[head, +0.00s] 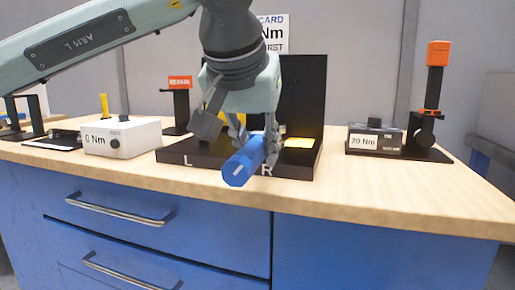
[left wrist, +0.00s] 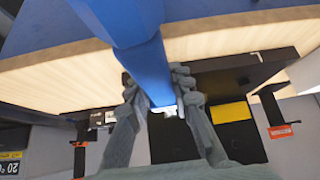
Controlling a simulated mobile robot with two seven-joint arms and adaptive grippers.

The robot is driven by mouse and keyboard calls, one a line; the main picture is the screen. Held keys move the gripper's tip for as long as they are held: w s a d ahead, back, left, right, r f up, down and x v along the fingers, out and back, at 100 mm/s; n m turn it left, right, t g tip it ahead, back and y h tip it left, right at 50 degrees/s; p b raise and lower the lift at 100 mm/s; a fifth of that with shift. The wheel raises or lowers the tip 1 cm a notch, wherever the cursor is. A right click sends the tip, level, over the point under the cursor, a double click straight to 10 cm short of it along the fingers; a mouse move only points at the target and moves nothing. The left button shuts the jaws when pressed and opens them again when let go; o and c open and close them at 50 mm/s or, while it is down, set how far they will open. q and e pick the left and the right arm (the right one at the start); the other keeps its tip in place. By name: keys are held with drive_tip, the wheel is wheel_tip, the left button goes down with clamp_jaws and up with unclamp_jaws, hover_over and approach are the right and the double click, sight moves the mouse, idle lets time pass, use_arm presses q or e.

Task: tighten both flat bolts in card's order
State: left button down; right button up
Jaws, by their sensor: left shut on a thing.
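My left gripper (head: 255,147) is shut on a blue, many-sided tool (head: 240,165), held tilted in front of the black fixture (head: 205,167) marked L and R. In the left wrist view the blue tool (left wrist: 152,68) runs between the fingers, with a pale metal tip at its far end. A yellow patch (head: 298,143) shows on the fixture's right side. I cannot make out the flat bolts; the gripper and tool cover part of the fixture. The card (head: 276,32) on the wall is partly hidden by my arm; "CARD", "Nm" and "RST" show. My right gripper is not in view.
A white box (head: 132,139) reading "0 Nm" stands left, a dark box (head: 374,140) reading "20 Nm" right. An orange-topped tool (head: 437,75) stands upright at far right. A red-labelled stand (head: 180,83) is behind the fixture. The wooden top's front strip (head: 370,188) is clear.

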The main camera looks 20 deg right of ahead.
use_arm(q)
drive_tip(key=shift+f+b, duration=0.25)
drive_tip(key=shift+b, duration=0.05)
idle(0.5)
drive_tip(key=shift+w+a+f+m+g+h+p, duration=0.15)
drive_tip(key=shift+w+a+m+h+p, duration=0.15)
drive_tip(key=shift+a+m, duration=0.2)
drive_tip(key=shift+w+a+r+m+g+h+p, duration=0.1)
drive_tip(key=shift+w+a+m+g+h+p, duration=0.1)
drive_tip(key=shift+w+a+m+p, duration=0.3)
idle(1.4)
drive_tip(key=shift+s, duration=0.2)
drive_tip(key=shift+s+d+n+b, duration=0.15)
drive_tip(key=shift+d+n+b, duration=0.1)
drive_tip(key=shift+n+b, duration=0.15)
